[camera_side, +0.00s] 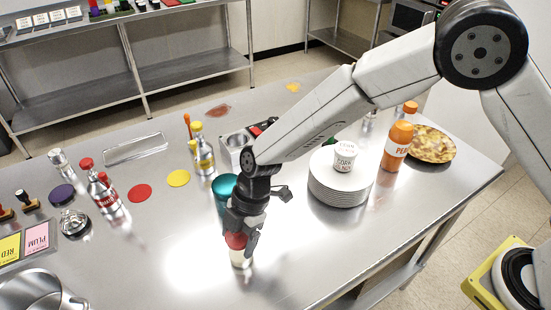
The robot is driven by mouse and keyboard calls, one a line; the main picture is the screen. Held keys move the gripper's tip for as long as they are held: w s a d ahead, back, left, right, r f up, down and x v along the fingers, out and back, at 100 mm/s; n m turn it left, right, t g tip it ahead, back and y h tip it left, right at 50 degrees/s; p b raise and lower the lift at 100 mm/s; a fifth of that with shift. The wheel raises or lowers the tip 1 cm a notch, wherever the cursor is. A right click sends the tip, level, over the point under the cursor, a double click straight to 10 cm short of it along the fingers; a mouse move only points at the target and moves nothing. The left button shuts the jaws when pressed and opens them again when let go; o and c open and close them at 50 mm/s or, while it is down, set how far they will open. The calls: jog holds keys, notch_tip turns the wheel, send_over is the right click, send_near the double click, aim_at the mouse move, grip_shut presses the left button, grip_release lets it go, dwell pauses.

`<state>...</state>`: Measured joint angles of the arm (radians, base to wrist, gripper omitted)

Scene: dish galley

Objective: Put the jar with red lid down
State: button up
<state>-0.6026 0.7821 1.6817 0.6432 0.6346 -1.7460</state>
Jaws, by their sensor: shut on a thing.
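The jar with the red lid (241,260) is below my gripper (241,238), near the front edge of the steel table (180,250). Its red lid (236,240) shows between the fingers, and its pale body shows below them. My gripper points down and is shut on the jar. The jar looks upright. Whether its base touches the table or hangs just above it, I cannot tell. The fingers hide part of the lid and the jar's upper side.
A teal container (224,187) stands close behind my gripper. A plate stack (338,190) with white cups on it and an orange bottle (397,146) are to the right. Bottles with red (103,190) and yellow (202,150) caps stand left and behind. Bare table lies left of the jar.

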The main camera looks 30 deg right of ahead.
jog(key=o, duration=1.3)
jog(key=shift+f, duration=0.1)
jog(key=shift+o, duration=0.2)
jog(key=v, duration=1.2)
